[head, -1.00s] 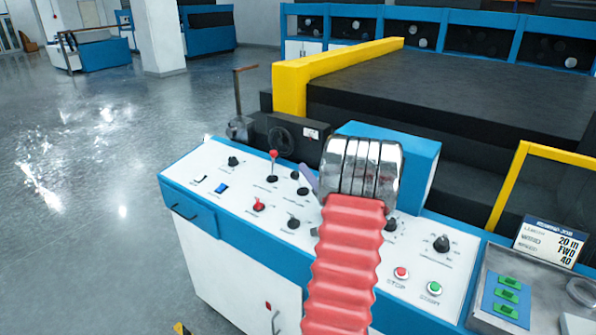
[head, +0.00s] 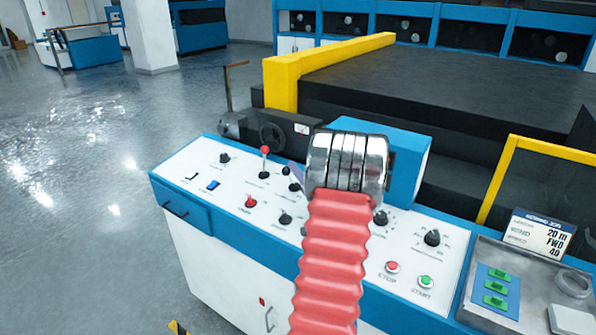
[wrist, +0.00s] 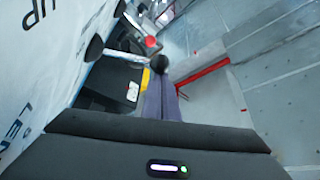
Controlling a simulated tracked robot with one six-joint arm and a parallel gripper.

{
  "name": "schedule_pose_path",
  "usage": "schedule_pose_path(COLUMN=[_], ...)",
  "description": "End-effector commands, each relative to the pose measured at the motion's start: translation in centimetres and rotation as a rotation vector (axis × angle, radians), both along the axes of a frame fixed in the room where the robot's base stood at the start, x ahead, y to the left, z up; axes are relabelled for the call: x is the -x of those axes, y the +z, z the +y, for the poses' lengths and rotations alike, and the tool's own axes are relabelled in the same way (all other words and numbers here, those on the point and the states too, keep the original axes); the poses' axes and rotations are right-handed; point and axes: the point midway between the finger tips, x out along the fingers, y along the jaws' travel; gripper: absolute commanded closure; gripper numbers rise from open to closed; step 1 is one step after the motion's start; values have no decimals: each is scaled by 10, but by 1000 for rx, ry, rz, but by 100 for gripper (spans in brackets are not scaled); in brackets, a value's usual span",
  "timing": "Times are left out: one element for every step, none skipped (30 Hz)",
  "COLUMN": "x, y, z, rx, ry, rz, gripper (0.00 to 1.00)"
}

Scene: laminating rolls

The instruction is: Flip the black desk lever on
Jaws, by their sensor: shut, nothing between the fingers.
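Several levers and knobs stand on the white panel of the blue control desk (head: 160,188). A black ball-topped lever (head: 286,171) stands by my gripper's tips. In the wrist view a black ball (wrist: 158,64) appears right at the fingertips; I cannot tell whether they touch. My metal wrist and red sleeve hide part of the panel.
A red switch (head: 251,202) and a black knob (head: 285,218) lie nearer the front edge. Red STOP (head: 392,267) and green START (head: 426,282) buttons are to the right. A dark machine bed with a yellow rail (head: 330,57) stands behind. Open floor lies left.

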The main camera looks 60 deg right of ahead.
Motion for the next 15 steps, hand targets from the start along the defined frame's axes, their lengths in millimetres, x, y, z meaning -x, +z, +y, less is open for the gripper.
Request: schedule_pose_path(x=[-2,-2,-2,-2,-2,-3,-2,-2,-2,-2,-1,-1,-1,0,0], y=[-3,-2,-1,1,3,6,9,12,17,22,26,32,37,41,47], z=[3,3,3,3,3,3,3,3,3,2,2,2,1,1,1], rx=[-6,-6,-5,-5,-4,-3,-2,-2,-2,-1,0,1,1,1,1], ry=[8,8,8,8,8,9,9,9,7,7,5,4,3,3,3], rz=[5,5,5,5,5,4,5,5,4,4,3,3,2,2,2], gripper=[100,100,100,100,100,100,100,100,100,100,100,100,100,100,100])
